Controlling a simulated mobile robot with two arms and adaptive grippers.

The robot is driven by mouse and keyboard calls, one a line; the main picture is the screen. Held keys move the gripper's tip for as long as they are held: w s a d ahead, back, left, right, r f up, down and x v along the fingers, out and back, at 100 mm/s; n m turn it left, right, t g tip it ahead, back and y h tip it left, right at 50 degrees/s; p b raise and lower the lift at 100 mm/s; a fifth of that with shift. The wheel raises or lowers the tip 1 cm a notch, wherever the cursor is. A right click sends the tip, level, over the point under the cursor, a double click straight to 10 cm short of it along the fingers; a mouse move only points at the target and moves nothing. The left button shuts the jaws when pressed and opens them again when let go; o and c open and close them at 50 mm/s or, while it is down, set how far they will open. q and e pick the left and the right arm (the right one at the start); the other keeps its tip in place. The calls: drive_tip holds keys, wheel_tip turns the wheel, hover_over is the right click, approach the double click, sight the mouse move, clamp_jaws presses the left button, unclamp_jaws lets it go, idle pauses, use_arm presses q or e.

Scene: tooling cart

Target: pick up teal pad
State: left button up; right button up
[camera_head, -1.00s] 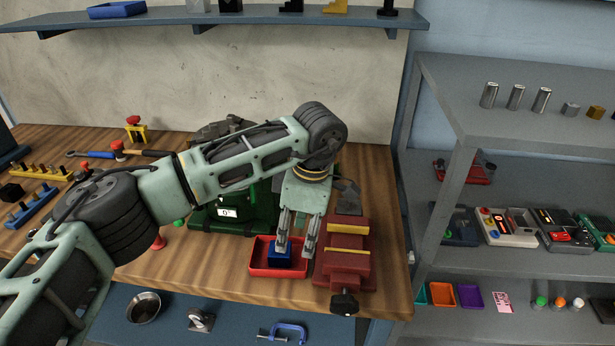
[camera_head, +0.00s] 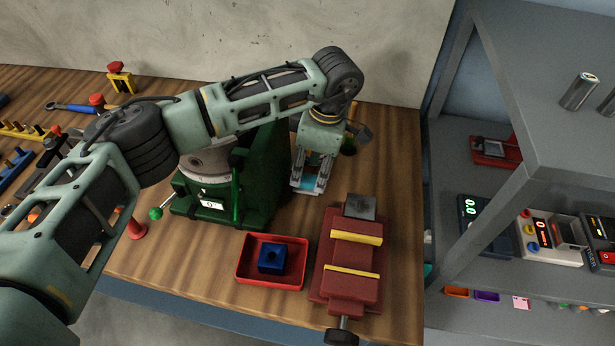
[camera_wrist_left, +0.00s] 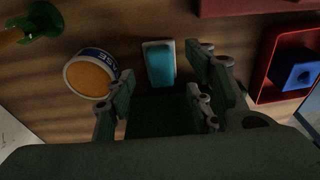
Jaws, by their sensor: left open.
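The teal pad (camera_wrist_left: 160,64) lies on the wooden bench in the left wrist view, a small teal block with a pale edge. In the head view only a bit of teal (camera_head: 306,187) shows at the fingertips, the rest hidden by the gripper. My left gripper (camera_head: 310,184) points down beside the green machine, behind the red tray. In the left wrist view its spread fingers (camera_wrist_left: 162,85) are either side of the pad's near end; I cannot tell if they touch it. My right gripper is not in view.
A red tray (camera_head: 243,275) holds a blue block (camera_head: 271,258) with a hole. A dark red vise (camera_head: 350,255) stands right of it. The green machine (camera_head: 262,175) is close left of the gripper. A round orange-topped item (camera_wrist_left: 89,75) is left of the pad.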

sight(308, 178)
use_arm(q)
drive_tip(key=shift+a+f+p, duration=0.2)
drive_tip(key=shift+a+f, duration=0.05)
drive_tip(key=shift+f, duration=0.4)
drive_tip(key=shift+a+f+p, duration=0.15)
drive_tip(key=shift+a+f, duration=0.05)
drive_tip(key=shift+f, duration=0.9)
drive_tip(key=c, duration=1.1)
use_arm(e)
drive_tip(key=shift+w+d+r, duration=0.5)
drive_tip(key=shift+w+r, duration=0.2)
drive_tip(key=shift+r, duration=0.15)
